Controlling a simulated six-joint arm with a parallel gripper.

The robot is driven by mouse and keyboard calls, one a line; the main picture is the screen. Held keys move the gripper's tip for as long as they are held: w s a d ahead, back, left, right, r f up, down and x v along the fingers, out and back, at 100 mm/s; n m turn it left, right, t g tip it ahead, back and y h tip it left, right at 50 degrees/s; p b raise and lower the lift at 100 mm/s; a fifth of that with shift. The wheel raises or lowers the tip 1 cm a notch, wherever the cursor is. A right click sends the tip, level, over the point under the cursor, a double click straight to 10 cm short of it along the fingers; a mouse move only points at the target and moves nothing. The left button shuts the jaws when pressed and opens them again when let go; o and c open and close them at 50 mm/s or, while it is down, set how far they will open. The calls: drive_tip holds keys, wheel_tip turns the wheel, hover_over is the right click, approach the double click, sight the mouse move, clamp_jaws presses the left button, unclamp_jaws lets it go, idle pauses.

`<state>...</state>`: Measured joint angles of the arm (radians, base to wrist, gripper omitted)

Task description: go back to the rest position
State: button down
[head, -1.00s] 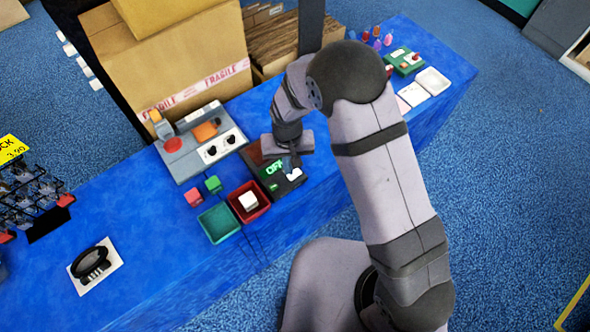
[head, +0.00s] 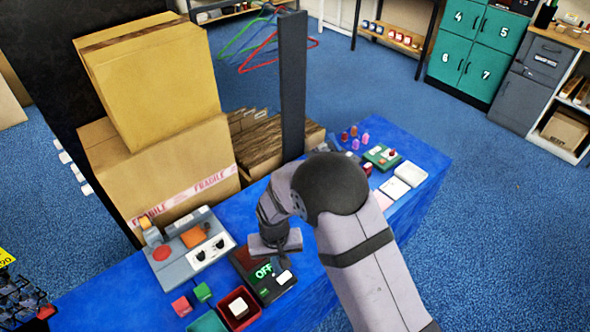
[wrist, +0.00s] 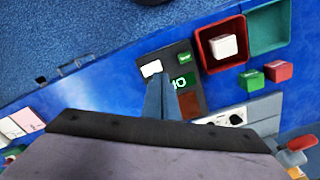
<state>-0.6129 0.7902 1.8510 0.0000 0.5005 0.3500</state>
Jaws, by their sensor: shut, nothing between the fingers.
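My gripper (head: 279,252) is shut and empty. In the head view it hangs just above a black switch box (head: 283,293) on the blue bench. In the wrist view my gripper's closed fingers (wrist: 160,95) reach over the box (wrist: 178,55), beside the white switch (wrist: 151,69). I cannot tell whether the fingertips touch the box. My arm hides part of the bench to the right.
A grey control panel (head: 190,262) stands left of the box, with stacked cartons (head: 165,160) and a dark post (head: 292,90) behind. A red tray (head: 251,314) holding a white cube, a green tray (head: 206,322) and small cubes lie in front. White trays (head: 411,174) are at right.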

drive_tip(key=s+d+r+n+g+h, duration=0.2)
drive_tip(key=s+d+n+g, duration=0.15)
drive_tip(key=s+d, duration=0.9)
drive_tip(key=d+r+m+t+y, duration=0.2)
drive_tip(key=d+r+m, duration=0.4)
drive_tip(key=d+r, duration=0.5)
drive_tip(key=shift+w+d+r+t, duration=0.15)
drive_tip(key=shift+w+r+t, duration=0.45)
drive_tip(key=shift+r, duration=0.85)
drive_tip(key=shift+s+m, duration=0.2)
drive_tip(key=shift+m, duration=0.05)
